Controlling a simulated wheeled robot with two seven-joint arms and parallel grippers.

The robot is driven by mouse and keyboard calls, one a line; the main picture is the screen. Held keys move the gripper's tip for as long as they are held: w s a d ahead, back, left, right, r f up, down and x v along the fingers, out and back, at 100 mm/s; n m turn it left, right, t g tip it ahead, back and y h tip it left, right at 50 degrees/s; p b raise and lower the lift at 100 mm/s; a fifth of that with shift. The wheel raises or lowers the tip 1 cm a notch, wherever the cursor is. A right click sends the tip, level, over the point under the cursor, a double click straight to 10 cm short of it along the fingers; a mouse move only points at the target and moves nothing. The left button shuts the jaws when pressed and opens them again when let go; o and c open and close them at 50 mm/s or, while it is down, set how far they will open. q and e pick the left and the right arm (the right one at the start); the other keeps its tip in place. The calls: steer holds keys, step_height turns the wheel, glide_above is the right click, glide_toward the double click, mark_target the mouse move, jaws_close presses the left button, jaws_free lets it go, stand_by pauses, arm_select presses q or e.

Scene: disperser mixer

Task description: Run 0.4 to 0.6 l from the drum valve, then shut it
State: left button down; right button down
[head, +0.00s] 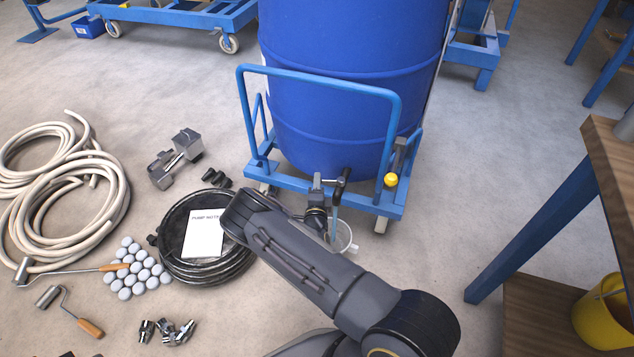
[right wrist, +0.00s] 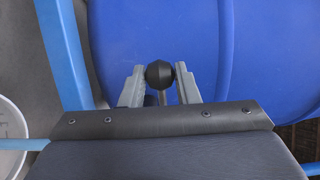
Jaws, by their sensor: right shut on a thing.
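In the right wrist view, the fingers (right wrist: 160,78) are shut on the black ball knob (right wrist: 159,74) of the valve lever. A pale blue stream (head: 335,222) shows below the valve, above a whitish jug (head: 346,240). The jug is partly hidden by my arm, so its level cannot be read. In the right wrist view the jug's rim (right wrist: 12,118) shows at the left edge. My left gripper is out of view.
A black hose coil (head: 190,268) with a paper note (head: 203,233) lies left of my arm. Beige hoses (head: 95,215), rollers and grey balls (head: 135,268) lie farther left. A wooden bench (head: 612,160) and yellow bucket (head: 600,318) stand right. Floor between drum and bench is clear.

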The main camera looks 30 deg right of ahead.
steer(key=c, duration=1.1)
jaws_free()
steer(key=p+v, duration=0.2)
steer(key=v, duration=0.5)
steer(key=shift+s+a, duration=0.2)
steer(key=shift+s, duration=0.15)
